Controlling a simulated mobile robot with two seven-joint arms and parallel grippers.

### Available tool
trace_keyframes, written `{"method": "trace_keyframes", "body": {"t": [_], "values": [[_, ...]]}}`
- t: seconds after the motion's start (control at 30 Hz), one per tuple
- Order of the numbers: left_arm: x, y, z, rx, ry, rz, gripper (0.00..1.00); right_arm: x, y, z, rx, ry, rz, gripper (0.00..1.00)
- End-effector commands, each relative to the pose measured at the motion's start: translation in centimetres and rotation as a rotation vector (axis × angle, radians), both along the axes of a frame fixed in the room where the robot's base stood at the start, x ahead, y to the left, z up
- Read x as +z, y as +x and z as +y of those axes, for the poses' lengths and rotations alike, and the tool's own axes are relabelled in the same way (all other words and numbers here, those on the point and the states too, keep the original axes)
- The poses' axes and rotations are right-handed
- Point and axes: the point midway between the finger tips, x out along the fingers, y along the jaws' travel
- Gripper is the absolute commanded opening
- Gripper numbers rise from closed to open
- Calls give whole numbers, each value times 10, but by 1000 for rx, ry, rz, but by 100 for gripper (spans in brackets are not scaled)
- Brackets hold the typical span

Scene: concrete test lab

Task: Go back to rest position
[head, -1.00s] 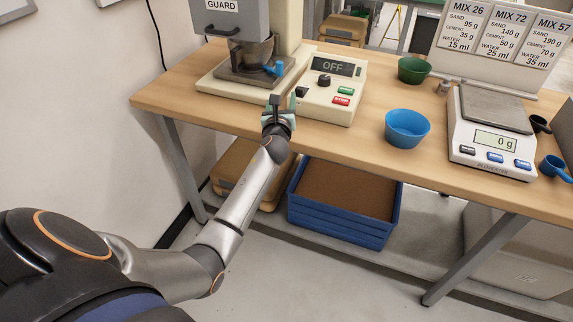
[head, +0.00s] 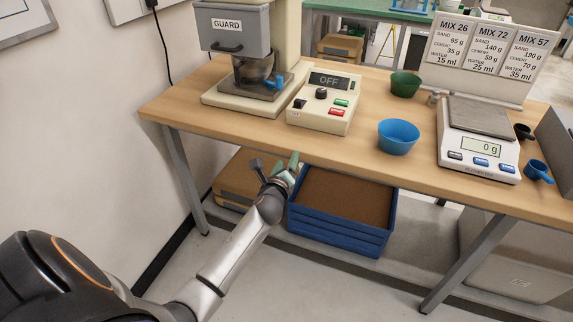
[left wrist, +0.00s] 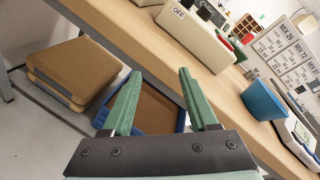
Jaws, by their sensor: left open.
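My left gripper (head: 277,166) is open and empty in the head view. It is in front of the wooden table's (head: 240,128) front edge, lower than the tabletop in the picture. In the left wrist view its two green fingers (left wrist: 160,100) stand apart with nothing between them. Behind them show the table edge and a blue crate (left wrist: 158,119). My right gripper is in neither view.
On the table stand a mixer with a guard (head: 228,28), a control box reading OFF (head: 318,116), a blue bowl (head: 398,138), a green bowl (head: 404,86) and a scale reading 0 g (head: 478,165). Below are the blue crate (head: 335,232) and brown stacked boxes (head: 240,180).

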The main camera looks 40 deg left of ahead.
Motion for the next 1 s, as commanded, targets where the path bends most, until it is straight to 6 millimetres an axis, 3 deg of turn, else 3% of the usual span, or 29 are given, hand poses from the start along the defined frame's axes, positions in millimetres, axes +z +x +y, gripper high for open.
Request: {"method": "trace_keyframes", "body": {"t": [0.67, 0.77, 0.83, 1.0], "values": [[-8, -6, -5, -2, -51, -2, 59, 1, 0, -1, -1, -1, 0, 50], [-26, -23, -20, -3, -198, -11, 59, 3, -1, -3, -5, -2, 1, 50], [-46, -45, -38, 6, -378, -19, 59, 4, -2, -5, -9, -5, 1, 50], [-97, -120, -94, 111, -956, -14, 59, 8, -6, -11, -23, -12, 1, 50]]}}
